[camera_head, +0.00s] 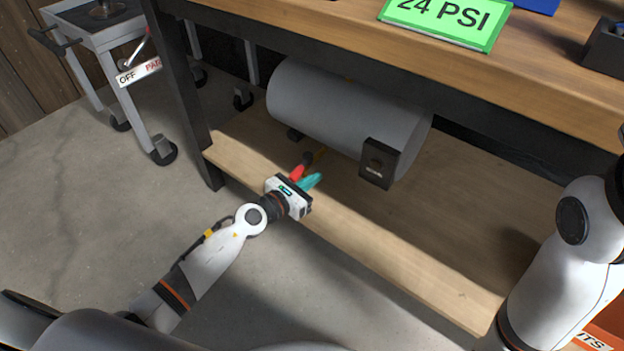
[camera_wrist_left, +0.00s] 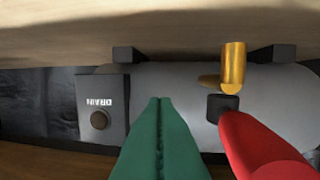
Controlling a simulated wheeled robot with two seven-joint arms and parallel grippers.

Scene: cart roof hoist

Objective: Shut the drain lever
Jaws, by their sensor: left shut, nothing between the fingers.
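The drain lever (camera_head: 297,173) is red and sticks out from under the grey tank, beside my left gripper. In the left wrist view the lever (camera_wrist_left: 255,147) runs from a dark hub below a brass fitting (camera_wrist_left: 233,66) toward the camera at lower right. My left gripper (camera_head: 314,178) has its teal fingers shut and empty, beside the lever. In the left wrist view its fingers (camera_wrist_left: 160,104) point at the tank, with the lever to their right. Whether they touch the lever I cannot tell. My right gripper is out of view.
The grey tank (camera_head: 340,112) lies on the lower wooden shelf (camera_head: 400,250) under the workbench. A dark box (camera_head: 378,162) at its end reads DRAIN, upside down in the left wrist view (camera_wrist_left: 103,106). A green sign (camera_head: 445,20) reads 24 PSI. A cart (camera_head: 95,40) stands at left.

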